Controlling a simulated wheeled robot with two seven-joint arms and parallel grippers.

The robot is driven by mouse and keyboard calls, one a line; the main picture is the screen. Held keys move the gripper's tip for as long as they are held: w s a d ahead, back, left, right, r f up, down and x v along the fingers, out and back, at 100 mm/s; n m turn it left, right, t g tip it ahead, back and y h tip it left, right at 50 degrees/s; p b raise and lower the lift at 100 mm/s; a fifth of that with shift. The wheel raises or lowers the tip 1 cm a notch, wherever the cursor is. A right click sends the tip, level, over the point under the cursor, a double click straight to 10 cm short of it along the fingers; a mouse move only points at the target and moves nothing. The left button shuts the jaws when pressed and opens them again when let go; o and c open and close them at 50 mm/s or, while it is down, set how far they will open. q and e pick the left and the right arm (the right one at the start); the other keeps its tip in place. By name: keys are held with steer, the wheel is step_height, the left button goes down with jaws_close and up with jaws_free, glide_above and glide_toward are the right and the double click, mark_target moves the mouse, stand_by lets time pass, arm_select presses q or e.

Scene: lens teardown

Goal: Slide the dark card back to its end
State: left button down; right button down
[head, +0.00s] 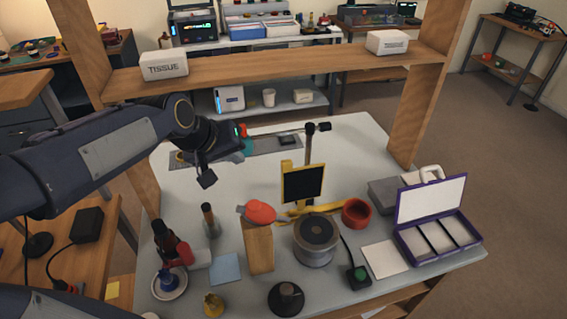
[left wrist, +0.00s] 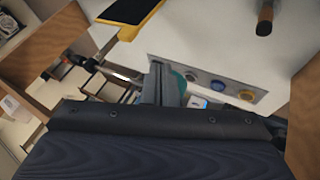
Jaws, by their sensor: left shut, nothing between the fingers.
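A dark card-like panel (head: 303,183) in a yellow frame stands upright on the table, in front of a thin post. The same yellow-edged dark panel shows at the top of the left wrist view (left wrist: 132,8). I cannot tell for certain that it is the dark card. My left gripper (head: 239,142) is shut and empty, above the grey strip at the back of the table, left of the panel and apart from it. Its fingers (left wrist: 162,84) show beside a teal round part (left wrist: 177,84), which they partly cover. My right gripper is out of view.
A thin rod runs from the post's dark clamp (head: 310,129) toward my left gripper. In front stand a wooden block (head: 258,248) with a red item on it, a grey cylinder (head: 316,245) and a red bowl (head: 356,212). A purple case (head: 440,246) lies open at right. A wooden beam (head: 285,68) crosses behind.

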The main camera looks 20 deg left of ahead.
arm_select(q)
steer(key=shift+w, duration=0.35)
steer(key=w+d+f+p, duration=0.2)
steer(key=w+d+f, duration=0.2)
steer(key=w+f, duration=0.4)
steer(key=shift+d, duration=0.35)
steer(key=shift+w, duration=0.1)
